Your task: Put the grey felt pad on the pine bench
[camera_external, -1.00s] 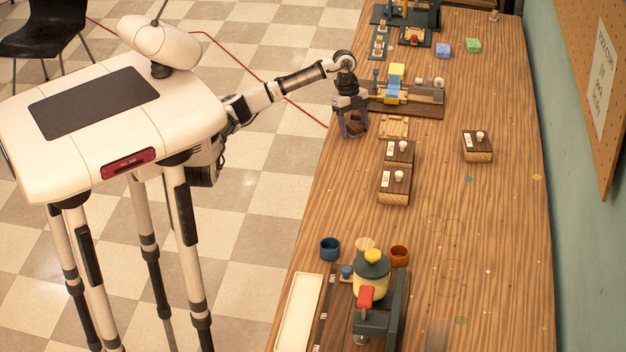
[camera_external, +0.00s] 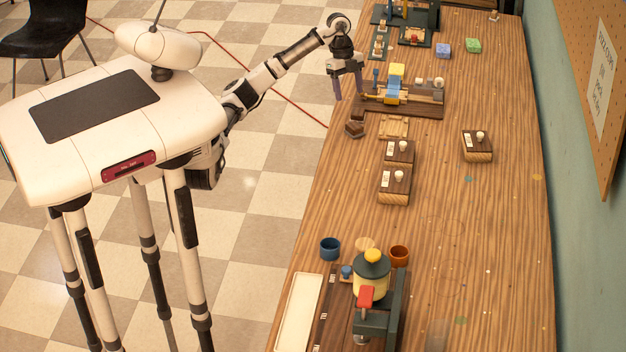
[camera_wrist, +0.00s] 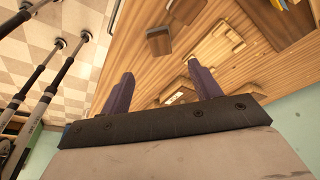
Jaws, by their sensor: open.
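My gripper (camera_external: 348,90) is raised above the left edge of the wooden worktop (camera_external: 490,240), with its two purple fingers apart and nothing between them. The fingers also show apart in the wrist view (camera_wrist: 160,78). I cannot tell whether the pine bench is this worktop or the small pale wooden piece (camera_external: 394,127) below my gripper.
A dark brown block (camera_external: 354,129) stands near the worktop's left edge, below my gripper; it also shows in the wrist view (camera_wrist: 159,41). A wooden device (camera_external: 405,98) is close on the right. The machine (camera_external: 371,275) stands lower down. The worktop's right middle is mostly clear.

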